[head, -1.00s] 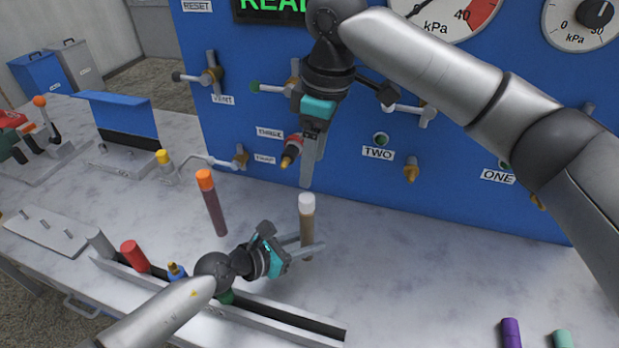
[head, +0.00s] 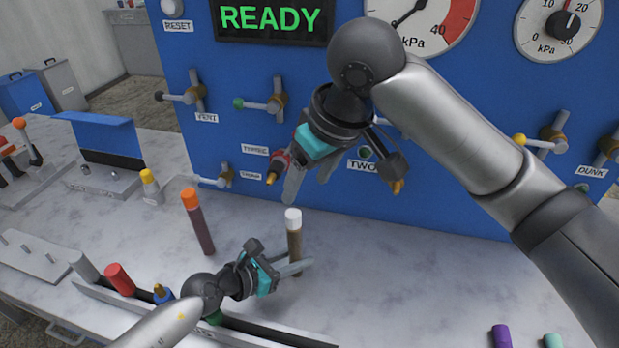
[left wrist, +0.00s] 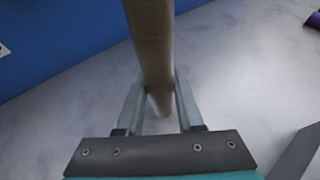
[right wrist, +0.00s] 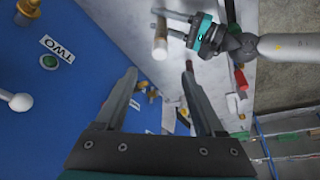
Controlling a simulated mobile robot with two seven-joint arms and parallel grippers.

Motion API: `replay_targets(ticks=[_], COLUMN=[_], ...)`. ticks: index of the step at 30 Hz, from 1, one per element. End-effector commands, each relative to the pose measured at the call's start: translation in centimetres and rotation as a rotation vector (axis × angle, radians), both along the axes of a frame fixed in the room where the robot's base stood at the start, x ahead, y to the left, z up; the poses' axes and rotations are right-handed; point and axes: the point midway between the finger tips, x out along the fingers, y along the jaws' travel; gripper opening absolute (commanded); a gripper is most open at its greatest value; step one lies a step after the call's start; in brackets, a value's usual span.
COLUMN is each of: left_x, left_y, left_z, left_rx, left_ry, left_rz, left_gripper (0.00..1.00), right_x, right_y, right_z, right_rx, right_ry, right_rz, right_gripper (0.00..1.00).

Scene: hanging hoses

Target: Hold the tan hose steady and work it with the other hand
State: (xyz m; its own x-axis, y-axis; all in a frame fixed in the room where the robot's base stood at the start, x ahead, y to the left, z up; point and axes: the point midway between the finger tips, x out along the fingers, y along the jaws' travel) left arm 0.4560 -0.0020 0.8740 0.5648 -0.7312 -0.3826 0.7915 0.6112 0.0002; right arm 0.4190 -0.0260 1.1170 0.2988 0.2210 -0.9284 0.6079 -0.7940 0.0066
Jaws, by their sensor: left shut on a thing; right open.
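The tan hose (head: 294,240) stands upright with a white cap at its top end. It also shows in the left wrist view (left wrist: 152,50) and, with its white cap, in the right wrist view (right wrist: 160,48). My left gripper (head: 292,268) is shut on the tan hose below the cap, with one finger on each side in the left wrist view. My right gripper (head: 308,190) is open and empty, above the hose and close to the blue panel. Its two fingers are spread wide in the right wrist view (right wrist: 158,95).
The blue panel (head: 420,195) behind carries valve handles, gauges and the TWO port (right wrist: 48,62). A dark red hose with an orange cap (head: 198,220) stands left of the tan hose. A rack (head: 250,330) lies in front. The counter to the right is mostly clear.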

Motion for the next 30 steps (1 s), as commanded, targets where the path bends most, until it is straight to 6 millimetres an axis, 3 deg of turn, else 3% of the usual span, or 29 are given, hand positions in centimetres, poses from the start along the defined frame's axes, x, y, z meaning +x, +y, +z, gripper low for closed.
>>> replay_targets(ticks=[8, 21, 30], left_x=[0.0, 0.0, 0.0], left_y=[0.0, 0.0, 0.0], left_z=[0.0, 0.0, 0.0], left_rx=[0.001, 0.001, 0.001], left_ry=[0.001, 0.001, 0.001], left_rz=[0.0, 0.0, 0.0], left_gripper=[0.0, 0.0, 0.0], right_x=[0.6, 3.0, 3.6], right_y=[0.4, 2.2, 2.6], right_z=[-2.2, -9.4, -11.1], right_rx=[0.013, 0.011, 0.013], right_ry=[-0.003, -0.003, -0.006], right_rz=[-0.028, -0.026, -0.024], right_gripper=[0.71, 0.71, 0.71])
